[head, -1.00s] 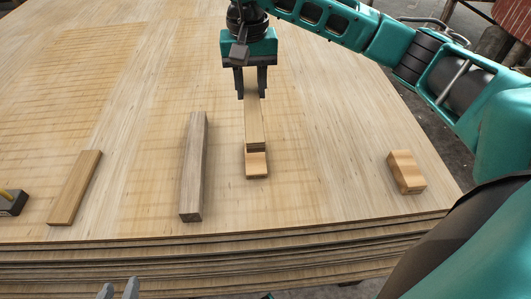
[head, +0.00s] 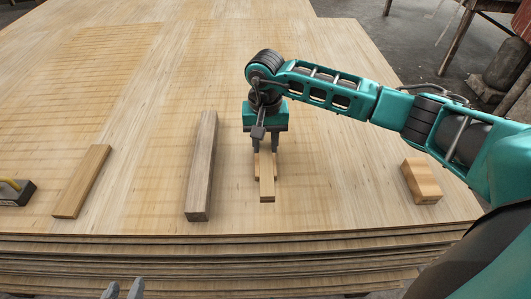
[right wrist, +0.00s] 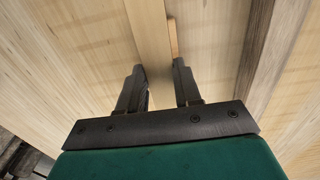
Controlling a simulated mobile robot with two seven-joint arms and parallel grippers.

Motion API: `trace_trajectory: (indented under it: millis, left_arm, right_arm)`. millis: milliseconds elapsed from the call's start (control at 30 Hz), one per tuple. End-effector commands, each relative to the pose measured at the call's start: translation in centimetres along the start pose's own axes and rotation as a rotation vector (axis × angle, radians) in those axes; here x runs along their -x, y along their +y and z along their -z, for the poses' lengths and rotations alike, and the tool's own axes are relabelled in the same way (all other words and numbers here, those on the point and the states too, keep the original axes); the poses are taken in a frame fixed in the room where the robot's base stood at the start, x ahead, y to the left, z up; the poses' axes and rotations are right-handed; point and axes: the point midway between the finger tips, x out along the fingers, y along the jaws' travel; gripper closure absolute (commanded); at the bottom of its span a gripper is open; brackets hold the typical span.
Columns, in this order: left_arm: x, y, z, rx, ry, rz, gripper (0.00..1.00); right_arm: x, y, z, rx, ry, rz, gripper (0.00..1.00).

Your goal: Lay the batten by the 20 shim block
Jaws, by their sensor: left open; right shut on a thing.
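My right gripper (head: 267,150) is shut on a light wooden strip (head: 267,186), which looks to be the batten. The strip points toward the stack's front edge and also shows between the fingers in the right wrist view (right wrist: 148,35). A small light block (head: 257,163) shows at the sides of the strip under the gripper, mostly hidden. I cannot tell whether the strip touches it. Another light block (head: 422,180) lies at the right, apart. No number is legible on either. My left gripper (head: 124,290) is open and empty at the bottom edge.
A long grey-brown bar (head: 201,165) lies left of the held strip, also in the right wrist view (right wrist: 255,50). A flat light slat (head: 81,182) and a dark object with a yellow part (head: 15,192) lie further left. The veneer top is clear between strip and right block.

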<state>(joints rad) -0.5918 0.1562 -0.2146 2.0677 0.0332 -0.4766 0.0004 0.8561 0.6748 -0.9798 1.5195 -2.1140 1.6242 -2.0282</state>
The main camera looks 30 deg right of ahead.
Motion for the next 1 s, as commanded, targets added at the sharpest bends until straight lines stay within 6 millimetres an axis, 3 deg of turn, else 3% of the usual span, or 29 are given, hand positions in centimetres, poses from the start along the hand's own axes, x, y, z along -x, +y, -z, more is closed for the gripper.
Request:
trace_trajectory:
  millis: [233,633,667,900,1000]
  left_arm:
    - [-0.4,0.0,-0.5,0.000,0.002,0.000,0.57]
    - [-0.7,0.1,-0.8,0.005,0.004,0.000,0.57]
    - [-0.6,0.1,-0.7,0.006,0.003,0.000,0.57]
    - [-0.6,0.2,-0.6,0.012,0.004,0.000,0.57]
    - [-0.6,0.2,-0.6,0.012,0.004,0.000,0.57]
  right_arm:
    - [-3.7,0.0,-0.1,0.000,-0.003,-0.002,1.00]
    - [-4.2,0.0,0.0,0.000,0.000,-0.001,1.00]
    - [-4.1,0.0,0.0,0.000,-0.001,-0.001,0.64]
    - [-4.0,0.1,-0.1,0.000,-0.001,-0.001,0.41]
    - [-4.0,0.1,-0.1,0.000,-0.001,-0.001,0.41]
